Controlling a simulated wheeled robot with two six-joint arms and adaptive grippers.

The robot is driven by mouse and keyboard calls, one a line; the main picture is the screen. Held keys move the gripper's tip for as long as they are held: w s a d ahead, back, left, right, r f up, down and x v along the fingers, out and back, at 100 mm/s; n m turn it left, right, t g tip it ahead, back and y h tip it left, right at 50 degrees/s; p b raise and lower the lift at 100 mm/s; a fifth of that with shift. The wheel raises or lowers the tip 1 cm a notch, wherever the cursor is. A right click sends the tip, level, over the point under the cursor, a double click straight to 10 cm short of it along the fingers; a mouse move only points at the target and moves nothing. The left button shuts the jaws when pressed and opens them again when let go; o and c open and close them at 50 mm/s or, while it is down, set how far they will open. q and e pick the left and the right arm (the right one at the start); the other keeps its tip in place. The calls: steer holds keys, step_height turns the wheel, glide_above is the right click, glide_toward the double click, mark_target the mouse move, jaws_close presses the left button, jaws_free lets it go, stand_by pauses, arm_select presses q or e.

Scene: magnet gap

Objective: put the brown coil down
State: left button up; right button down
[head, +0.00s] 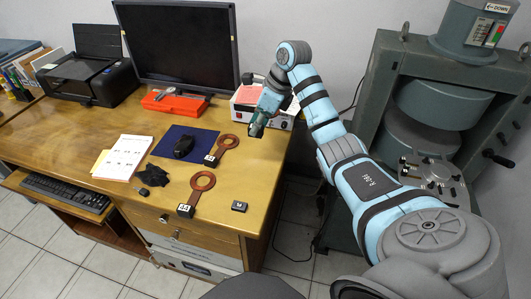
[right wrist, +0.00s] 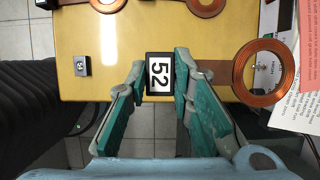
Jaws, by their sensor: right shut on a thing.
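My right gripper (head: 257,129) is over the right edge of the wooden desk. In the right wrist view it (right wrist: 160,80) is shut on the black label block (right wrist: 160,74), marked 52, of a brown coil. The coil's copper ring (right wrist: 238,88) sticks out to the right past the finger, above the white box. In the head view the held ring is hidden behind the gripper and arm. Two similar brown coils lie flat on the desk: one (head: 192,190) near the front edge, one (head: 219,147) by the blue mat. My left gripper is not in view.
A white power box (head: 282,123) with papers stands at the desk's right back. A small black block (head: 239,206) lies near the front right edge. Bare desk (head: 255,170) lies between block and box. A large green magnet (head: 432,100) stands on the right.

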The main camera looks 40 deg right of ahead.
step_height(320, 180, down, 14)
steer(key=shift+s+r+b, duration=0.1)
steer(key=shift+r+b, duration=0.1)
steer(key=shift+b, duration=0.85)
steer(key=shift+d, duration=0.1)
steer(key=shift+f, duration=0.15)
steer(key=c, duration=1.4)
jaws_free()
steer(key=shift+r, duration=0.45)
steer(key=p+v, duration=0.2)
steer(key=v, duration=0.9)
steer(key=shift+s+d+r, duration=0.1)
steer(key=shift+s+r, duration=0.05)
steer(key=shift+r, duration=0.05)
steer(key=shift+p, duration=0.3)
